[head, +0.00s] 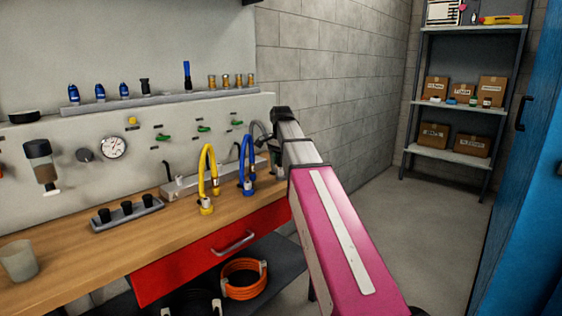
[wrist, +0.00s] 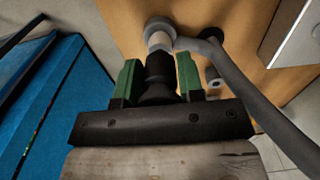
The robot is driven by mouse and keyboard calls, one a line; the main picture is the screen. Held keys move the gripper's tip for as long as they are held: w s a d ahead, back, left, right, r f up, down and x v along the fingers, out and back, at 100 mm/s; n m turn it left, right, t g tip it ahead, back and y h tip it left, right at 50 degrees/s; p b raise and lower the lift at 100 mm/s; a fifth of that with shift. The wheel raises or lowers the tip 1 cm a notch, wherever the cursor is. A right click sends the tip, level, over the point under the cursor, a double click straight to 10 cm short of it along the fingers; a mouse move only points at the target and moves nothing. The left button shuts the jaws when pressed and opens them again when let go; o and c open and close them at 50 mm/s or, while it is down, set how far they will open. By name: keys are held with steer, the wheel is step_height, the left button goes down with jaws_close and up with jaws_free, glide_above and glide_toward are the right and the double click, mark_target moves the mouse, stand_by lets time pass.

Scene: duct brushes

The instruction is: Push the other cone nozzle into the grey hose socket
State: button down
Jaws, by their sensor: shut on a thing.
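My gripper (wrist: 158,82) is shut on a black nozzle (wrist: 158,66) between its green fingers in the wrist view. The nozzle points away from me toward the grey hose socket (wrist: 160,27). A pale section (wrist: 160,41) lies between the black part and the grey ring, in line with both. I cannot tell whether or how deep the nozzle sits in the socket. The grey hose (wrist: 250,98) curves off to the right. In the head view part of the grey hose (head: 261,132) shows at the bench's right end; my arm hides the socket and nozzle there.
Yellow (head: 207,180) and blue (head: 247,165) hoses stand left of my arm. A tray (head: 128,216) with black pieces is on the bench. Several fittings line the wall ledge (head: 160,99). A blue cabinet (wrist: 40,80) stands left in the wrist view. The floor at right is clear.

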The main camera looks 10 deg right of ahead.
steer(key=shift+f, duration=0.45)
steer(key=c, duration=0.7)
jaws_free()
steer(key=shift+o, duration=0.2)
step_height(320, 180, up, 11)
steer(key=shift+f, duration=0.1)
steer(key=shift+s, duration=0.1)
